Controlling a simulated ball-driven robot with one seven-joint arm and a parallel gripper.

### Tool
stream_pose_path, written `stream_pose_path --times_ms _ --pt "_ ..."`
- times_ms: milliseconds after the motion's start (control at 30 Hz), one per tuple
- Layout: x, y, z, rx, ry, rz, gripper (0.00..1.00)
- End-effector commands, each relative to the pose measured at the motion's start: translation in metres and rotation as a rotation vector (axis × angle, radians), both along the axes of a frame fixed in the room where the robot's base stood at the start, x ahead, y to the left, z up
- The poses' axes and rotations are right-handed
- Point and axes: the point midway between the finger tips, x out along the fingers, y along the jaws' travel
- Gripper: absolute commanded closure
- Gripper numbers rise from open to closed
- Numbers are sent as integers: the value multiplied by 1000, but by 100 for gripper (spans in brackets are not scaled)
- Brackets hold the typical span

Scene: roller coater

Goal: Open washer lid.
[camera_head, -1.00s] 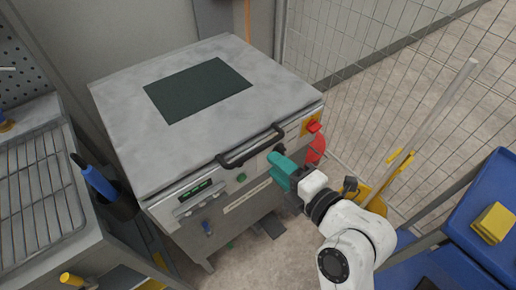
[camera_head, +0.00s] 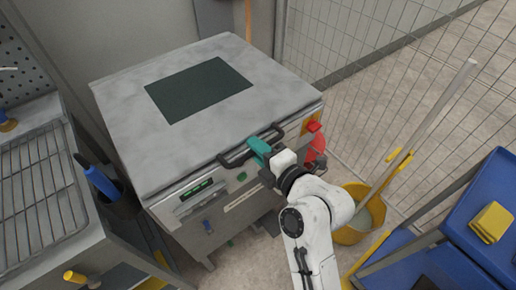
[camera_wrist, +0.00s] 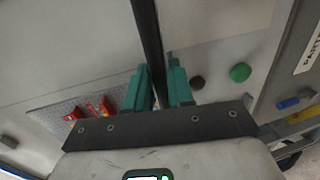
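The washer (camera_head: 160,155) is a grey box-shaped machine with a flat grey lid (camera_head: 265,80) on top; the lid lies down, closed. A dark rectangular panel (camera_head: 198,90) is set in the lid. A black bar handle (camera_head: 235,158) runs along the lid's front edge. My gripper (camera_head: 260,148) has teal fingers and is at the right part of the handle. In the wrist view, the black handle bar (camera_wrist: 149,40) passes between the teal fingers (camera_wrist: 160,85), which sit close on both sides, shut on it. The exact finger contact is partly hidden.
A yellow bucket with a mop (camera_head: 352,230) stands right of the washer, close to my arm. A blue cart (camera_head: 475,205) is at the right. A rack table (camera_head: 40,190) stands at the left. A wire fence (camera_head: 370,60) rises behind right.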

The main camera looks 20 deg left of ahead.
Motion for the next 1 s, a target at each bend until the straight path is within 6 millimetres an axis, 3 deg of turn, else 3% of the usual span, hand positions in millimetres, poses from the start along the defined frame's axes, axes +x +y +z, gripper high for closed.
stream_pose_path --times_ms 233,733,1000 --pt "0 0 0 -1 1 0 100" --pt "0 0 2 -3 2 0 100" --pt "1 1 34 -40 30 1 100"
